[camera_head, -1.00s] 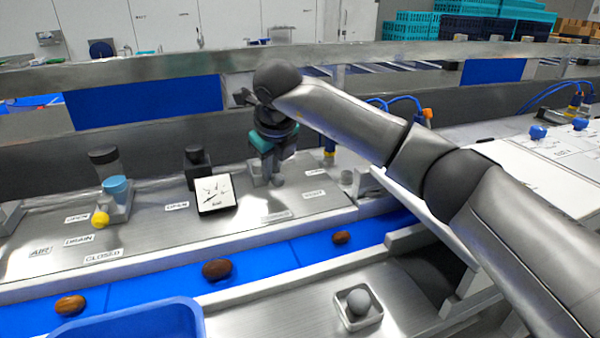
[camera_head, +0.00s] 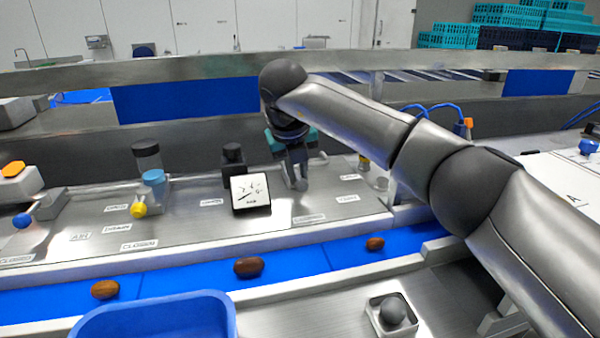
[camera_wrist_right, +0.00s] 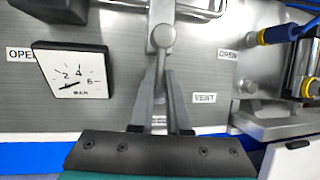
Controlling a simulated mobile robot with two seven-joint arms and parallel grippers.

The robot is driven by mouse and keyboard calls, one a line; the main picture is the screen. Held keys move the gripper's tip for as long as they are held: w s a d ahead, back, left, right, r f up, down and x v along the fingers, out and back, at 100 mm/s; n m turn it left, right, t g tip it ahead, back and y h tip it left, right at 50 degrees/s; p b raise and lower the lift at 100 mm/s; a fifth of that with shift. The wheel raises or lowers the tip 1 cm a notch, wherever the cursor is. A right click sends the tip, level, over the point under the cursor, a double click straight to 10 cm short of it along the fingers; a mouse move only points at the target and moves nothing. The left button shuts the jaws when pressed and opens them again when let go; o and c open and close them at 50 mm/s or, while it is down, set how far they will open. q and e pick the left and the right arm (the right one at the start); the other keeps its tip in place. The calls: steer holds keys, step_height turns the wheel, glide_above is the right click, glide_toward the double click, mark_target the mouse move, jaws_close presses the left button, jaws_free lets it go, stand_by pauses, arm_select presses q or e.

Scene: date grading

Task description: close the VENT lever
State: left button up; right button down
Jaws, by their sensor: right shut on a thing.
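The VENT lever (camera_wrist_right: 160,62) is a grey metal handle hanging down from a round pivot in the right wrist view. My right gripper (camera_wrist_right: 160,80) is shut on the lever, with a finger on either side of its lower part. The VENT label (camera_wrist_right: 204,98) is right of the fingers, and an OPEN label (camera_wrist_right: 228,54) is above it. A label at the panel's lower edge is partly hidden between the fingers. In the head view my right gripper (camera_head: 297,182) is at the back of the panel, and the lever is mostly hidden there. My left gripper is not in view.
A square gauge (camera_head: 251,194) stands left of my right gripper. Brown dates (camera_head: 248,267) lie on the blue belt (camera_head: 300,262) in front. A blue tub (camera_head: 155,318) is nearest.

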steer(key=shift+s+f, duration=0.25)
steer(key=shift+f, duration=0.2)
steer(key=c, duration=1.1)
jaws_free()
steer(key=o, duration=0.3)
steer(key=shift+s+d+r, duration=0.1)
steer(key=shift+r, duration=0.1)
steer(key=shift+r, duration=0.15)
steer(key=shift+r, duration=0.25)
steer(key=b+v, duration=0.2)
steer(key=v, duration=1.2)
steer(key=shift+s+r, duration=0.15)
steer(key=shift+r, duration=0.05)
